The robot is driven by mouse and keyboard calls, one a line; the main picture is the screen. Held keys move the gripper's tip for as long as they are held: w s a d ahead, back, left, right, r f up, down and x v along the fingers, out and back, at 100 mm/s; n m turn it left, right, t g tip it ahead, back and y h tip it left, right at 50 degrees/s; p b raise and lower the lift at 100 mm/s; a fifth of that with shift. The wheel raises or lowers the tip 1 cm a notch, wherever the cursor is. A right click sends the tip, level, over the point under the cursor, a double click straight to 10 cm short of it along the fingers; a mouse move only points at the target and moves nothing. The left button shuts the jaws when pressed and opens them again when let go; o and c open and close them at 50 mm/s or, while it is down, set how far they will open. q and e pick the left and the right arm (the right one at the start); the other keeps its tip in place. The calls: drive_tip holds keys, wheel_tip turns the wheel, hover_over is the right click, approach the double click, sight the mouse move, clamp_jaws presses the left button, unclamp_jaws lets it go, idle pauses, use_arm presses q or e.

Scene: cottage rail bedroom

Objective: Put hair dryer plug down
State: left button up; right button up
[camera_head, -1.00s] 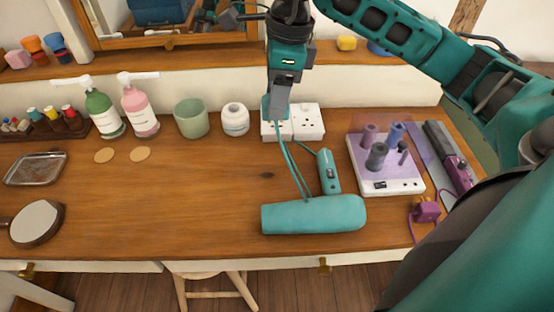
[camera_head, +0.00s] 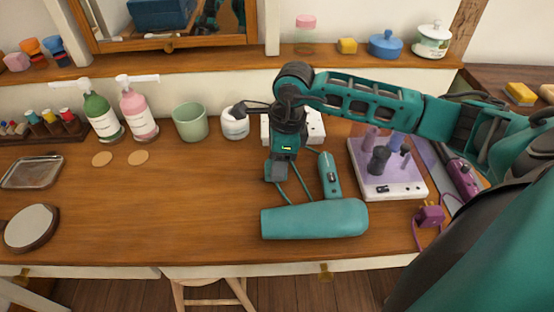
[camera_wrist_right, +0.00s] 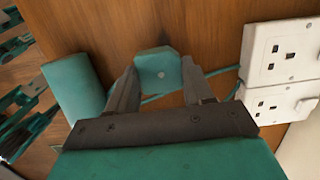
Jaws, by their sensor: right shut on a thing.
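The teal hair dryer (camera_head: 315,219) lies on the wooden dressing table, its handle (camera_head: 329,174) pointing toward the wall. My right gripper (camera_head: 276,176) is low over the table, left of the handle and in front of the white wall sockets (camera_head: 315,127). In the right wrist view it is shut on the teal plug (camera_wrist_right: 158,72), which sits between the two fingers. The teal cord (camera_wrist_right: 222,72) runs from the plug toward the sockets side. In the head view the plug is mostly hidden by the gripper. I cannot tell whether it touches the table. My left gripper is not in view.
A purple tray with hair tools (camera_head: 390,188) and a purple plug (camera_head: 430,215) are at the right. A green cup (camera_head: 190,122), a white jar (camera_head: 234,123) and two pump bottles stand at the back left. The table's middle (camera_head: 190,200) is bare.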

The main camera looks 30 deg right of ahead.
drive_tip(key=shift+f+b, duration=0.45)
drive_tip(key=shift+b, duration=0.1)
drive_tip(key=o, duration=1)
drive_tip(key=shift+o, duration=0.2)
drive_tip(key=shift+r, duration=0.2)
wheel_tip(320, 180, up, 13)
drive_tip(key=d+p, duration=0.1)
drive_tip(key=shift+s+d+f+p, duration=0.2)
drive_tip(key=shift+s+d+p, duration=0.1)
drive_tip(key=shift+s+p, duration=0.15)
